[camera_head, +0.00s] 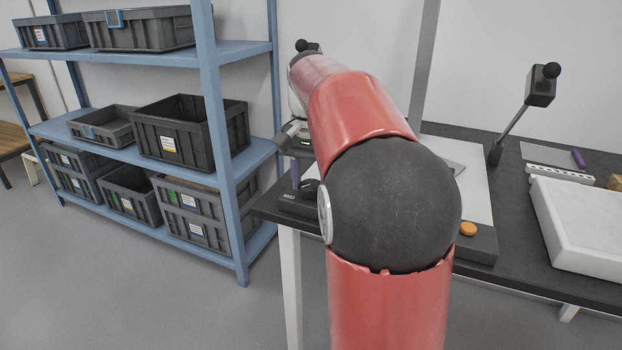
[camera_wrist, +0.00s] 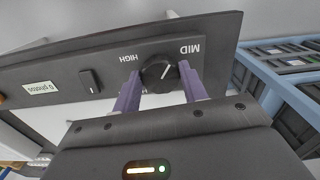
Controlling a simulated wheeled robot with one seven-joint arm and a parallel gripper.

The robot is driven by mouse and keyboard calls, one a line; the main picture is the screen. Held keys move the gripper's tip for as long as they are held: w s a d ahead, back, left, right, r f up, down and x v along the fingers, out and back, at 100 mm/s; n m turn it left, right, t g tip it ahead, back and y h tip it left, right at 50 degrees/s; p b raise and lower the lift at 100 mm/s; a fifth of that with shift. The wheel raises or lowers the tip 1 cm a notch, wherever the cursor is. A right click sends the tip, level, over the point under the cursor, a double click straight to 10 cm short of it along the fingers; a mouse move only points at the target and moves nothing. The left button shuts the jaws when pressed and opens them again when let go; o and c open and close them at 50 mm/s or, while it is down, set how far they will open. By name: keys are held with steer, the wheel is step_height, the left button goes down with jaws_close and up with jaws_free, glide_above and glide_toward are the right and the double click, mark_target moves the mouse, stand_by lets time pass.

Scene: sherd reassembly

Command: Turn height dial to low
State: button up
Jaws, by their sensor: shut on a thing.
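The height dial (camera_wrist: 158,77) is a round black knob with a white pointer line, set in a dark panel (camera_wrist: 60,68). The panel's lettering appears upside down in the wrist view. The HIGH mark is left of the knob and the MID mark right of it. The pointer slants up and right, toward the MID side. No LOW mark is visible. My gripper (camera_wrist: 160,84) is shut on the dial, with one purple finger on each side. In the head view, my gripper (camera_head: 295,172) is at the dark control box (camera_head: 297,203) on the table's left end, partly hidden by my arm.
A small switch (camera_wrist: 90,81) and a "0 photos" label (camera_wrist: 40,88) are on the same panel. An orange button (camera_head: 468,229), a camera on a stalk (camera_head: 541,86) and a white tray (camera_head: 585,235) are to the right. A blue shelf (camera_head: 232,165) with grey bins stands left.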

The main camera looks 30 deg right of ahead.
steer(key=m, duration=0.7)
steer(key=shift+w, duration=0.15)
steer(key=m, duration=0.4)
steer(key=shift+w, duration=0.1)
steer(key=m, duration=0.3)
steer(key=shift+m, duration=0.3)
steer(key=m, duration=0.3)
steer(key=shift+w+m, duration=0.1)
steer(key=shift+m, duration=0.2)
steer(key=m, duration=0.3)
steer(key=shift+d+m, duration=0.1)
steer(key=shift+m, duration=0.2)
steer(key=m, duration=0.3)
steer(key=shift+m, duration=0.3)
steer(key=shift+d+m, duration=0.15)
steer(key=shift+m, duration=1.55)
